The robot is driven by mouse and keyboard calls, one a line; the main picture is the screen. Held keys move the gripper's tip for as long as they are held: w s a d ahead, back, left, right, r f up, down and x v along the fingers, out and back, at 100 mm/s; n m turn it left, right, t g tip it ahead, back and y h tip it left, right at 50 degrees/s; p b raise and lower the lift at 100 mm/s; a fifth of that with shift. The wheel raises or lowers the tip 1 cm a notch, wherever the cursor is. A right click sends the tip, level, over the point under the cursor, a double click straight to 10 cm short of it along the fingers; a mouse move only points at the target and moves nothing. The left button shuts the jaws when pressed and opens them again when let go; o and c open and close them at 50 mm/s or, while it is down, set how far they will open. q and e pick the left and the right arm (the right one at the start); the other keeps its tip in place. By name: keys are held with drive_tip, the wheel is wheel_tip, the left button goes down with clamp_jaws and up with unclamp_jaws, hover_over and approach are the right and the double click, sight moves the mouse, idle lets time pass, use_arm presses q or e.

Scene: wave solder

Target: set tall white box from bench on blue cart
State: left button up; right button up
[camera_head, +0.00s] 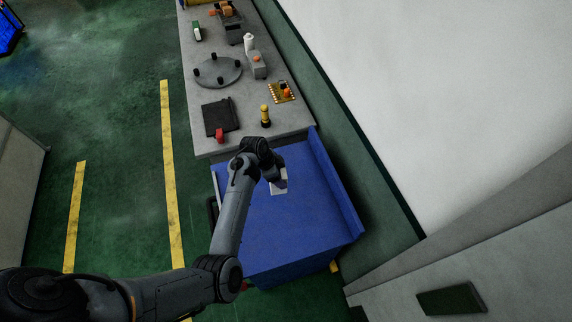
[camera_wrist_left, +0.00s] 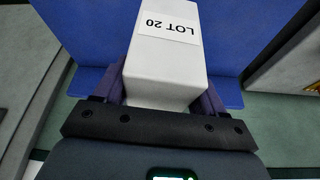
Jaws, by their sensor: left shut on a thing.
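The tall white box (camera_wrist_left: 166,62) fills the middle of the left wrist view, with a "LOT 20" label on its side. My left gripper (camera_wrist_left: 160,98) is shut on it, one finger on each side. In the head view a pale part of the box (camera_head: 279,182) shows beside my left gripper (camera_head: 270,174), over the blue cart (camera_head: 300,220). The cart's blue surface also shows behind the box in the left wrist view (camera_wrist_left: 240,30). I cannot tell whether the box touches the cart. My right gripper is not in view.
The grey bench (camera_head: 270,135) adjoins the cart's far end. It holds a round grey plate (camera_head: 218,71), a dark pad (camera_head: 219,117), a yellow-and-black piece (camera_head: 265,115) and a circuit board (camera_head: 282,92). The cart's raised side (camera_head: 337,185) is at right. Much of the cart top is clear.

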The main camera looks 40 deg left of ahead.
sight(279, 189)
use_arm(q)
drive_tip(key=m+p, duration=0.1)
drive_tip(key=s+m+p, duration=0.1)
drive_tip(key=p, duration=0.1)
drive_tip(key=shift+s+d+r+g, duration=0.15)
drive_tip(key=shift+s+d+g, duration=0.05)
drive_tip(key=shift+d+g, duration=0.2)
drive_tip(key=shift+s+m+h, duration=0.15)
drive_tip(key=shift+m+h, duration=0.15)
drive_tip(key=shift+m, duration=0.1)
drive_tip(key=shift+d+f, duration=0.1)
drive_tip(key=shift+f, duration=0.15)
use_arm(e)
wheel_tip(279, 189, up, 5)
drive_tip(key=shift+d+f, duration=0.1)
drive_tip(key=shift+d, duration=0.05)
use_arm(q)
drive_tip(key=shift+p, duration=0.4)
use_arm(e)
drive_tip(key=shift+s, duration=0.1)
use_arm(q)
drive_tip(key=shift+r, duration=0.1)
drive_tip(key=shift+f+b, duration=1.6)
drive_tip(key=shift+f, duration=1.5)
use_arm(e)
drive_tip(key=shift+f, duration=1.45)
